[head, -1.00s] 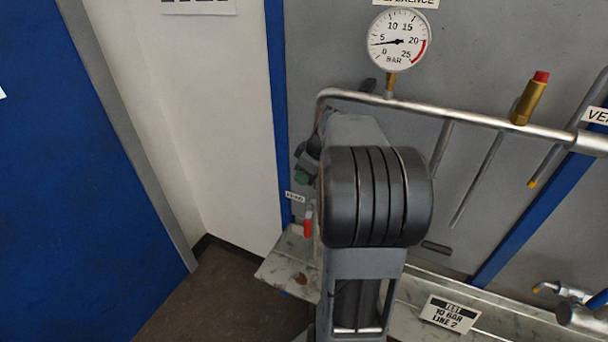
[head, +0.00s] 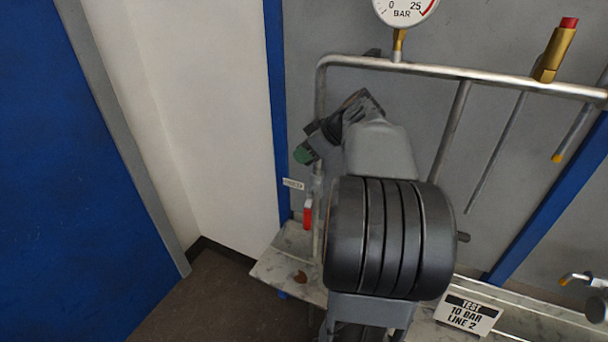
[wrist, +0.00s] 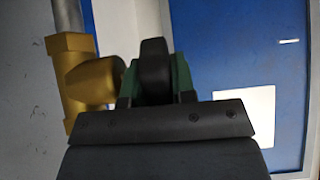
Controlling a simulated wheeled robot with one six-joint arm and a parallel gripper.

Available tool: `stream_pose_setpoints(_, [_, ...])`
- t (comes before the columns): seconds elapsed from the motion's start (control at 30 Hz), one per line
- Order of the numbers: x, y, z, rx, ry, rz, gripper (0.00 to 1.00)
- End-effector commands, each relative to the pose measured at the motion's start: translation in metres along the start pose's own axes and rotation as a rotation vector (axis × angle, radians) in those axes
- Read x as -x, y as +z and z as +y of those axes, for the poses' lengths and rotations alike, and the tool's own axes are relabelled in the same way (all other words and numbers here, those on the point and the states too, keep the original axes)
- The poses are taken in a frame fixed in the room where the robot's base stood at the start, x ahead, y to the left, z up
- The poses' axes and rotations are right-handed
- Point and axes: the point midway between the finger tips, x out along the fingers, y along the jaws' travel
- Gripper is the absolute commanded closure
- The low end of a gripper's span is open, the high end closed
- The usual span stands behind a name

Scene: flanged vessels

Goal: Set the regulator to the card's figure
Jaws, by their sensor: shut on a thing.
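The card (head: 468,313) on the ledge reads "TEST 10 BAR LINE 2". The round gauge (head: 404,12) is cut off by the top edge in the head view, so its needle is out of sight. In the wrist view a brass regulator body (wrist: 78,85) sits on a vertical pipe. In the head view my gripper (head: 306,152) is beside the left vertical pipe, and the regulator is hidden there.
A red-handled valve (head: 307,214) is low on the left pipe. A brass relief valve with a red cap (head: 557,50) stands on the horizontal pipe (head: 470,74). A marble ledge (head: 272,270) runs below. Open floor lies at lower left.

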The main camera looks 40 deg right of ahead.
Motion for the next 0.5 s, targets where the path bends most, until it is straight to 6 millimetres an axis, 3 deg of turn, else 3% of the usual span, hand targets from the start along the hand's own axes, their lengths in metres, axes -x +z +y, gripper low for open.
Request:
stream_pose_setpoints(0.03, [-0.0093,0.0112,0.0000,0.001,0.003,0.046,0.99])
stream_pose_setpoints(0.5, [-0.0052,0.0117,-0.0005,0.004,0.001,0.482,0.99])
